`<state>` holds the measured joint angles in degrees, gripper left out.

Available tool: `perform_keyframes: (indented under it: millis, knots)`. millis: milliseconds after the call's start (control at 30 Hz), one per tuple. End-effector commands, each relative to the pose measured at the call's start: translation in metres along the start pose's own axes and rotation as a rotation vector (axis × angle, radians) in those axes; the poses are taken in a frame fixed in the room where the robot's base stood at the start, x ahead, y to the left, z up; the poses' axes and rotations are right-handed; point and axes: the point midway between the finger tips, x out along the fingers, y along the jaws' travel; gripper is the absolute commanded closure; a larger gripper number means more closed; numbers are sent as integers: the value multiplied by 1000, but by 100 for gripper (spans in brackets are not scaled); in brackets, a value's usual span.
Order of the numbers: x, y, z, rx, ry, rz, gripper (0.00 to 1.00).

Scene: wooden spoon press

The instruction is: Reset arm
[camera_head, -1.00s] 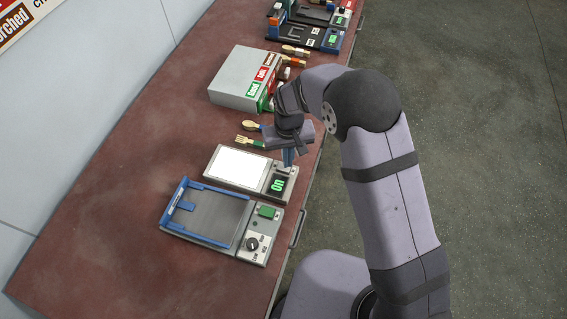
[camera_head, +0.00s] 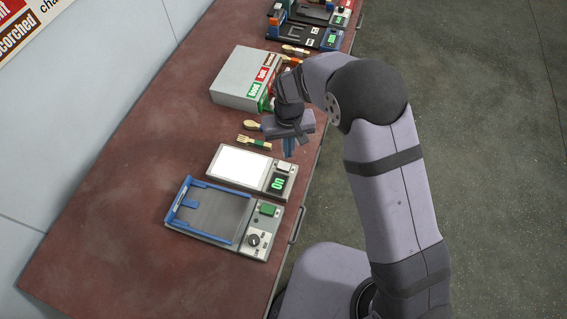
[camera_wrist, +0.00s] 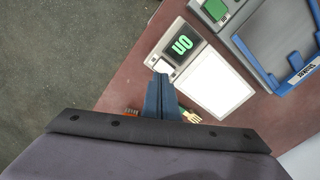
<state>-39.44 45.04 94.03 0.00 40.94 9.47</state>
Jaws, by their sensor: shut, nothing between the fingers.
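My gripper (camera_head: 289,148) is shut and empty, pointing down above the right edge of the table (camera_head: 108,195). In the wrist view its blue fingertips (camera_wrist: 161,82) are together, near the small white key of the light panel device. That device (camera_head: 238,162) has a lit white plate and a small screen reading ON in green; the wrist view shows the screen too (camera_wrist: 182,45). The gripper hangs past the device's upper right corner in the head view. I cannot tell the exact height between the fingertips and the device.
A blue-framed press (camera_head: 210,212) with a green button and a dial lies in front of the panel. A wooden spoon and fork (camera_head: 254,141) lie behind it. A grey box (camera_head: 240,79) with coloured labels stands farther back, with more devices beyond. Bare floor is on the right.

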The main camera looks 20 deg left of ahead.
Motion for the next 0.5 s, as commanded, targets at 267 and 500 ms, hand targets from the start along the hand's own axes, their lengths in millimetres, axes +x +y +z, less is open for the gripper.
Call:
perform_keyframes:
  millis: [267, 500]
  knots:
    - [0, 0, 0, -12, 0, 0, 100]
    - [24, 9, 56, -104, -121, 14, 100]
